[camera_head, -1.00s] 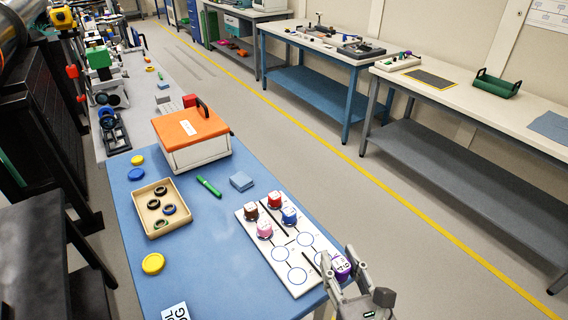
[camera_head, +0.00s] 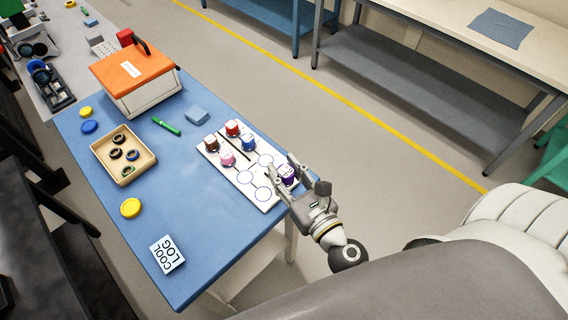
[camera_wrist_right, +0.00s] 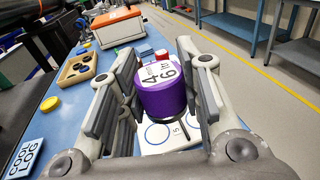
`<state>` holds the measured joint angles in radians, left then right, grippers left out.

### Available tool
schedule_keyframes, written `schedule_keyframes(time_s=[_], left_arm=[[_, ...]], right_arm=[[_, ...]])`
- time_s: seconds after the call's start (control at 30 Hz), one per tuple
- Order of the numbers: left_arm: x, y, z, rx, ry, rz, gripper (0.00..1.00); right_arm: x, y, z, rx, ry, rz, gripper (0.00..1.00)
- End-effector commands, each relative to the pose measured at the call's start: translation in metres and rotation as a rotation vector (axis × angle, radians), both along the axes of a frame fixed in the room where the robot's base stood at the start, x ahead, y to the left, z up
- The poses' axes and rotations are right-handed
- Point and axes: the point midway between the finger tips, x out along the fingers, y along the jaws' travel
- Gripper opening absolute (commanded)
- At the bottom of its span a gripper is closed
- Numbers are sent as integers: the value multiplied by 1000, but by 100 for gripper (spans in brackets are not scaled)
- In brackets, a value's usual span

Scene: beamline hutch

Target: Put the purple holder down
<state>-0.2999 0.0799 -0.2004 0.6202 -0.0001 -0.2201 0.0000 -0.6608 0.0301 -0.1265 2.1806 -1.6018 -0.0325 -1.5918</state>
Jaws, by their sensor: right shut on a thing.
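The purple holder (camera_wrist_right: 163,101) is upright between the fingers of my right gripper (camera_wrist_right: 155,95) in the right wrist view. It has a white label with black print on top. In the head view the purple holder (camera_head: 287,175) shows at the right edge of the white board (camera_head: 243,177), partly behind the gripper (camera_head: 296,182). The board has printed circles, some of them bare. Whether the holder touches the board is hard to tell. A brown holder (camera_head: 211,143), red holder (camera_head: 232,128), blue holder (camera_head: 249,143) and pink holder (camera_head: 227,158) stand on the board. My left gripper is not in view.
On the blue table (camera_head: 200,235) are an orange-lidded box (camera_head: 137,78), a tray (camera_head: 103,150) with several rings, a green marker (camera_head: 166,126), a blue block (camera_head: 196,116), a yellow lid (camera_head: 130,208) and a "COOL LOG" card (camera_head: 167,254).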

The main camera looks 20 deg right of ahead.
Motion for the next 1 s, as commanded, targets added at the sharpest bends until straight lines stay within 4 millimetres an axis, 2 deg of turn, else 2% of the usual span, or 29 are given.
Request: schedule_keyframes(time_s=[0.03, 0.13, 0.2, 0.4, 0.63, 0.87, 1.0], left_arm=[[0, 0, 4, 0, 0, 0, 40], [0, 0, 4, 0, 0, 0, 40], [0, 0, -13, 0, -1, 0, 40], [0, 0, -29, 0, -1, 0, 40], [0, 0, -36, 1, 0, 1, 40], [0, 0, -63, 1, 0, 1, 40], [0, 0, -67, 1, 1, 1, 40]], right_arm=[[13, -5, -3, -3, -4, 1, 8], [36, -15, -15, -1, -4, -1, 8], [46, -19, -38, 0, -1, 0, 8], [67, -29, -63, 1, -2, 0, 8], [76, -32, -74, 0, -1, 0, 8], [79, -34, -104, 3, 0, -1, 8], [79, -33, -108, 1, -1, 1, 8]])
